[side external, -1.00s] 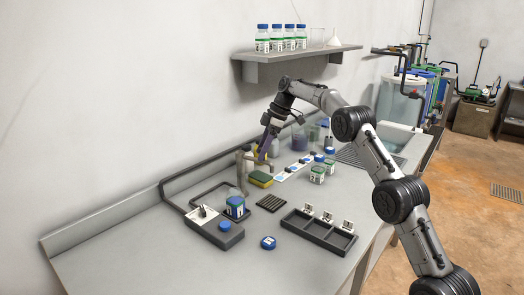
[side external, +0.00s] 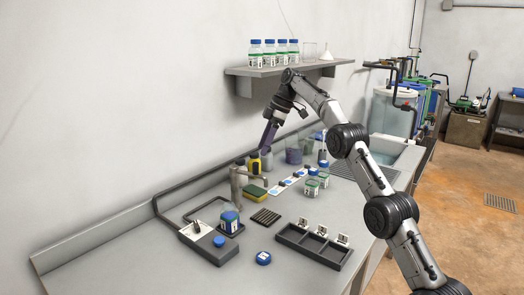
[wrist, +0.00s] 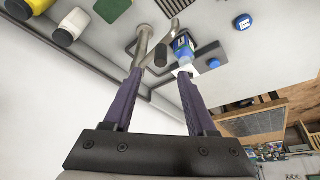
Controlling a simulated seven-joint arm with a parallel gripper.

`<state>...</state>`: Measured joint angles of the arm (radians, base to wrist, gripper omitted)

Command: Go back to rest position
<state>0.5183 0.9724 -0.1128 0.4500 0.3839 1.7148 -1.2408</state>
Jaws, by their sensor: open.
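My gripper (side external: 263,150) is over the back of the bench, near the wall. Its purple fingers point down and are apart with nothing between them; the fingers also show in the wrist view (wrist: 160,75). In the side view they are above the yellow bottle (side external: 266,160) and behind the grey tap-like post (side external: 238,182). In the wrist view, the post (wrist: 143,45) and a blue-capped jar (wrist: 184,50) show beyond the fingertips. My arm is bent, with the wrist raised below the shelf.
A wall shelf (side external: 290,70) with capped bottles and glassware hangs above my wrist. On the bench are a sponge (side external: 253,192), small jars (side external: 311,187), a dark divided tray (side external: 312,247), a blue lid (side external: 263,258) and a grey box (side external: 208,243). The bench's front left is clear.

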